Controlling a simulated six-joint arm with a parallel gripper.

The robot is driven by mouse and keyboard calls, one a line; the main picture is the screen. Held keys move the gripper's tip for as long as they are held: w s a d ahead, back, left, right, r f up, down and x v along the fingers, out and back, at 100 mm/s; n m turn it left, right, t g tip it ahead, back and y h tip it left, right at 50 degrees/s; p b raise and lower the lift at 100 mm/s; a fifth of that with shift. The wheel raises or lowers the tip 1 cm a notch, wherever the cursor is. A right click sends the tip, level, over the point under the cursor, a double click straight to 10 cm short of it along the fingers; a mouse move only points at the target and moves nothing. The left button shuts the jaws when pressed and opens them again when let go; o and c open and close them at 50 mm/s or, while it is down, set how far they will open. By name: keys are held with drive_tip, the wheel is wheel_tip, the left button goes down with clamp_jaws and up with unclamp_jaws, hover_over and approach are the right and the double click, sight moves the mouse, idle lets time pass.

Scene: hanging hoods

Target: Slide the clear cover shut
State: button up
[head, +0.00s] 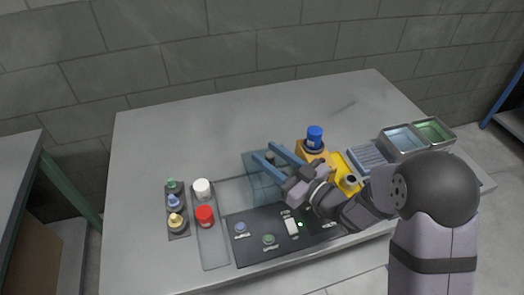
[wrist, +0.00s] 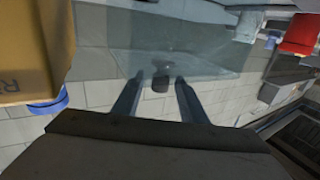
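The clear cover (head: 256,185) is a bluish see-through panel at the back edge of the dark control panel, left of my arm. In the wrist view the clear cover (wrist: 190,50) fills the upper middle. A small dark knob (head: 270,157) shows at the cover's far part; in the wrist view the dark knob (wrist: 157,82) lies between my fingertips. My gripper (head: 263,152) reaches over the cover with its two blue-grey fingers apart. In the wrist view my gripper (wrist: 159,79) shows a gap on both sides of the knob. I cannot tell whether a finger touches it.
The dark panel (head: 250,252) carries several knobs and a lit green light. A tray (head: 212,248) holds white and red jars; a rack (head: 178,234) of small bottles stands left. An orange box (head: 304,146) with a blue-capped bottle (head: 314,138) stands close behind my gripper. Bins (head: 403,140) stand right.

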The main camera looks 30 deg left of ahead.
drive_tip(key=shift+v, duration=1.7)
drive_tip(key=shift+w+a+r+m+t+h, duration=0.15)
drive_tip(key=shift+a+r+m+t, duration=0.2)
drive_tip(key=shift+a+t, duration=0.2)
drive_tip(key=shift+s+a+r+m+t+h, duration=0.1)
drive_tip(key=shift+a+r+m+t+h, duration=0.15)
drive_tip(key=shift+a+m+t, duration=0.3)
drive_tip(key=shift+w+a+r+m+t+h, duration=0.1)
drive_tip(key=shift+a+r+m+t, duration=0.25)
drive_tip(key=shift+t, duration=0.25)
drive_tip(key=shift+a+r+m+t+h+p, duration=0.25)
drive_tip(key=shift+m+t+h+p, duration=0.2)
drive_tip(key=shift+m+t+h, duration=0.4)
drive_tip(key=shift+s+d+m+t+h, duration=0.1)
drive_tip(key=shift+s+m+t+h, duration=0.4)
drive_tip(key=shift+t, duration=0.45)
drive_tip(key=shift+s+d+m+t+h+p, duration=0.2)
drive_tip(key=shift+d+m+t+h+p, duration=0.2)
drive_tip(key=shift+m+t+h, duration=0.3)
drive_tip(key=shift+s+d+f+m+t+h+b, duration=0.1)
drive_tip(key=shift+d+f+h+b, duration=0.2)
drive_tip(key=shift+f, duration=0.2)
drive_tip(key=shift+s+d+f+m+t+h+b, duration=0.1)
drive_tip(key=shift+f+h+b, duration=0.1)
drive_tip(key=shift+f+b, duration=0.25)
drive_tip(key=shift+s+d+f+m+t+h+b, duration=0.15)
drive_tip(key=shift+f+h+b, duration=0.15)
drive_tip(key=shift+f, duration=0.2)
drive_tip(key=shift+w, duration=0.1)
